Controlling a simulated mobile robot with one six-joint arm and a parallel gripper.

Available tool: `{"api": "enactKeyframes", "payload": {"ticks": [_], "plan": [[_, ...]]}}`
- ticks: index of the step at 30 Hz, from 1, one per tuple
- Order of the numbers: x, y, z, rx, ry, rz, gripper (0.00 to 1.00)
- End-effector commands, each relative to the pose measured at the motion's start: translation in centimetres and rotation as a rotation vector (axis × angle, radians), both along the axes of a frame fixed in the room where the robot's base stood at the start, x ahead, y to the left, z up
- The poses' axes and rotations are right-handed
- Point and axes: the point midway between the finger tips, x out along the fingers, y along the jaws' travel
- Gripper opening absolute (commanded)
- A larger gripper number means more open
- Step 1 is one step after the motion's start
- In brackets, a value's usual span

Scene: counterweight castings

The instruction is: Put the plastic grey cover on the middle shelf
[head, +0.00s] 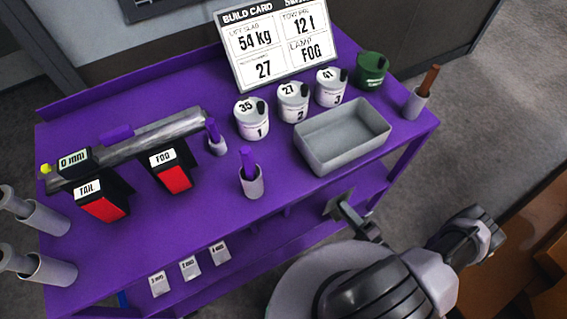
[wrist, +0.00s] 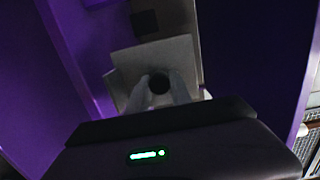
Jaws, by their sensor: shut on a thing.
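The grey cover (wrist: 182,55) shows in the wrist view as a pale grey square plate with a round black knob (wrist: 159,84). My gripper (wrist: 160,92) is shut on that knob, one finger on each side. In the head view my gripper (head: 349,216) is at the right front of the purple bench, below the top, and the cover (head: 337,203) looks like a small dark plate at its tip. The middle shelf (head: 300,220) is the purple board under the bench top, partly hidden by it. I cannot tell whether the cover touches the shelf.
Small labelled cards (head: 190,268) lie along the lower front left. A purple bench leg (head: 400,175) stands near my arm. A build card (head: 275,45) stands behind.

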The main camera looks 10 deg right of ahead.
Motion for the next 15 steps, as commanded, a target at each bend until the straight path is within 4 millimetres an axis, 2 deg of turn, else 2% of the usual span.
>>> {"api": "enactKeyframes", "payload": {"ticks": [2,5,12,15], "plan": [[0.4,0.0,-0.1,0.000,0.000,0.002,0.00],[2.5,-0.1,-0.6,-0.002,-0.001,0.008,0.00],[11.0,-0.8,-1.6,-0.004,-0.004,0.008,0.00],[13.9,-1.1,-1.8,-0.003,-0.004,0.005,0.00]]}}
